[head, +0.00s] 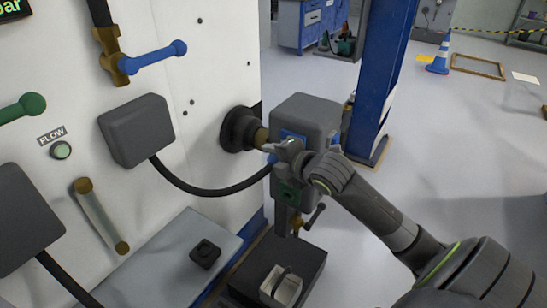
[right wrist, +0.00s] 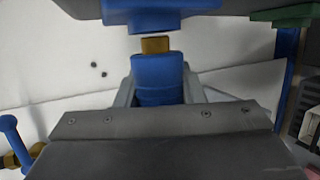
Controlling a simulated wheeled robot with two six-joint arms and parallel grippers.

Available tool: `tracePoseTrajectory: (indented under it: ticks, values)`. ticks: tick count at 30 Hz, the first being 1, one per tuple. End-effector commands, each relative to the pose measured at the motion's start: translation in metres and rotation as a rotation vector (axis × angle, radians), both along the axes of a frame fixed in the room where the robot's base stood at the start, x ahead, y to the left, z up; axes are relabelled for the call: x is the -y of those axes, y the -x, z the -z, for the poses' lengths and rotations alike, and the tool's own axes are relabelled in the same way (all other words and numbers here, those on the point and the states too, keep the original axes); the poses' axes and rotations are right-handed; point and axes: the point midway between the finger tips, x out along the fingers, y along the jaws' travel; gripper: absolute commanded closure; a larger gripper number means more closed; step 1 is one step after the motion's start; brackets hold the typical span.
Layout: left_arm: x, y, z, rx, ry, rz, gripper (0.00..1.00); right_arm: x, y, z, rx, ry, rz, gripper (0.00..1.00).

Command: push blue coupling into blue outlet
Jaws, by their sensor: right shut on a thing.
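The blue coupling (right wrist: 158,78) is held in my right gripper (right wrist: 158,97), which is shut on it. Its brass tip (right wrist: 155,45) points at the blue outlet (right wrist: 150,20), lined up with it roughly. The tip is right at the outlet's lower edge; I cannot tell whether they touch. In the head view the right gripper (head: 285,152) is at the grey box (head: 310,112), where the blue outlet (head: 292,135) is partly hidden by the gripper. Only a bit of the blue coupling (head: 271,158) shows there, with a black hose leading to it. My left gripper is not in view.
A green outlet (head: 290,194) is below the blue one; it also shows in the wrist view (right wrist: 280,16). The black hose (head: 205,191) sags from a box (head: 138,130) on the white cabinet. A round black fitting (head: 238,130) and a blue post (head: 388,70) are close by.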

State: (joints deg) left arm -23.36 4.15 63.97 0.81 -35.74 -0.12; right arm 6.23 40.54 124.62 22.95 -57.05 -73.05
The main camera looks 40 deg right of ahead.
Motion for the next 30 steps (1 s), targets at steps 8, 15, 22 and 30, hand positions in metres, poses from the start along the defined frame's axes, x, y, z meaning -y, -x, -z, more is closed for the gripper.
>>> tracePoseTrajectory:
  ticks: [8, 15, 22, 30]
  values:
    - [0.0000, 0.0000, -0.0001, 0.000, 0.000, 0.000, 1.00, -0.0004, 0.0000, -0.0005, 0.001, 0.001, 0.000, 0.92]
    - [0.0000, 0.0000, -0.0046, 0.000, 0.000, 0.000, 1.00, -0.0003, 0.0004, -0.0018, 0.001, 0.000, 0.000, 0.92]
    - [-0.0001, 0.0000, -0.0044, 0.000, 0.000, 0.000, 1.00, -0.0002, 0.0004, -0.0010, 0.001, 0.001, 0.000, 0.92]
    - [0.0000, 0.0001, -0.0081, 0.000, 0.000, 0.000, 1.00, -0.0001, 0.0004, -0.0017, 0.000, 0.000, 0.000, 0.92]
